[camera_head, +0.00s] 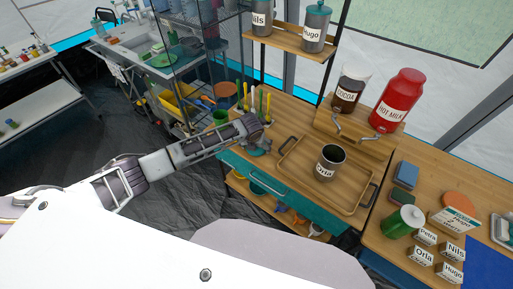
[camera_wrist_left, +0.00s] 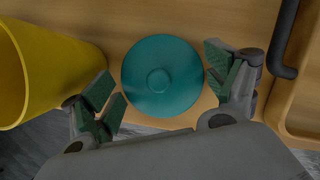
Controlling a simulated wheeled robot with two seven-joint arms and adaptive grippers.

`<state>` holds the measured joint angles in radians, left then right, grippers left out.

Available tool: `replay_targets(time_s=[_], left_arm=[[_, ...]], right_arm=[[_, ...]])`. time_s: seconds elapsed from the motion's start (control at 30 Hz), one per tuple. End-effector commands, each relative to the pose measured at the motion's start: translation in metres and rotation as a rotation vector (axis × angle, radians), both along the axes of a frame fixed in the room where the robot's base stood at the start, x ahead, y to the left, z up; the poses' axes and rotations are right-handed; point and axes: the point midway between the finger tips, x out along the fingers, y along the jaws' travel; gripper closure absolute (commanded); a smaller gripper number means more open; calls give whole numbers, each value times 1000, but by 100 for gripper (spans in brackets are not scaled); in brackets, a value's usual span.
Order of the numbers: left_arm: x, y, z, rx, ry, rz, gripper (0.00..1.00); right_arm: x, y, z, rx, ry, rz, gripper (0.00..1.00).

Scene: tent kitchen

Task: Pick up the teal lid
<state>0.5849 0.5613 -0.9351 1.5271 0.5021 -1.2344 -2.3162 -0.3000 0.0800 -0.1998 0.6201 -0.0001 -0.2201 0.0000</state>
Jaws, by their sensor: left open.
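The teal lid (camera_wrist_left: 162,76) is a round disc with a small knob at its middle. It lies on the wooden counter, between the two spread fingers of my left gripper (camera_wrist_left: 165,98) in the left wrist view. The fingers have green pads and stand apart from the lid on both sides. In the head view my left gripper (camera_head: 258,140) is above the counter's front edge, and the lid is mostly hidden under it. My right gripper is in neither view.
A wooden tray (camera_head: 290,172) with a metal cup labelled Orla (camera_head: 328,165) stands just right of the lid. A yellow container (camera_wrist_left: 60,75) stands close on the left. A red hot milk jar (camera_head: 398,98) and a cocoa jar (camera_head: 348,92) stand behind on a raised wooden stand.

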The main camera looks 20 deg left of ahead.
Motion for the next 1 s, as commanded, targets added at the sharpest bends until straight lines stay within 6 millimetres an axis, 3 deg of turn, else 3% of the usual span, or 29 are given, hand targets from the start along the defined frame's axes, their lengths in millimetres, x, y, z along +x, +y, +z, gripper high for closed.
replay_targets(time_s=[0.37,0.6,1.0], left_arm=[[0,0,0,0,0,0,14],[0,0,0,0,0,0,42],[1,0,6,0,-2,0,42]], right_arm=[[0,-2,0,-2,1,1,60],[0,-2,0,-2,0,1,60],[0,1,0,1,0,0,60]])
